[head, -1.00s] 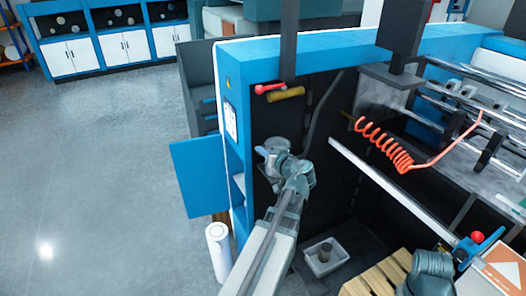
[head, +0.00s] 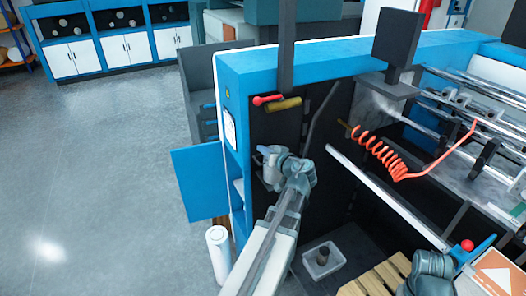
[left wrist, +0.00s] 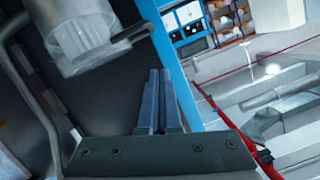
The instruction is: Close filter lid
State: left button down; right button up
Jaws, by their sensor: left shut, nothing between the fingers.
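A grey cylindrical fitting, apparently the filter (left wrist: 80,35), hangs at the upper left of the left wrist view with a dark lever-like piece at its right. It also shows small on the dark panel in the head view (head: 268,158), partly behind my left wrist. I cannot tell its lid apart or how far open it is. My left gripper (left wrist: 161,73) is shut and empty; its fingers are right of and below the filter, apparently apart from it. Part of my right arm shows at the bottom right of the head view, but its gripper does not.
The blue-framed machine (head: 232,75) surrounds the dark panel. A blue door (head: 200,184) stands open at its left, above a white roll (head: 218,250). A red coiled hose (head: 380,150) hangs to the right. A grey tray (head: 322,260) lies below. The floor at left is clear.

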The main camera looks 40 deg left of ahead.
pick_arm(q)
jog(key=p+v, duration=0.1)
jog(key=v, duration=0.8)
jog(key=shift+s+d+f+p, duration=0.15)
jog(key=shift+s+d+p, duration=0.1)
jog(key=shift+p, duration=0.1)
jog(key=shift+f, duration=0.1)
jog(key=s+d+f+m+g+h+b, duration=0.2)
jog(key=d+f+m+h+b, duration=0.65)
jog(key=d+f, duration=1.2)
jog(key=s+d+f+m+g+h+b, duration=0.1)
jog(key=s+d+f+m+b, duration=0.1)
jog(key=s+d+f, duration=0.1)
jog(key=s+d+f+m+g+h+b, duration=0.1)
jog(key=s+d+f+m+h+b, duration=0.1)
jog(key=d+f, duration=0.3)
jog(key=s+d+f+m+h+b, duration=0.1)
jog(key=s+d+f+m+b, duration=0.1)
jog(key=d, duration=0.7)
notch_tip(320, 180, down, 2)
jog(key=shift+s+f+g+h+b, duration=0.1)
jog(key=shift+s+g+h+b, duration=0.3)
jog(key=shift+s+b, duration=0.55)
jog(key=shift+s, duration=0.1)
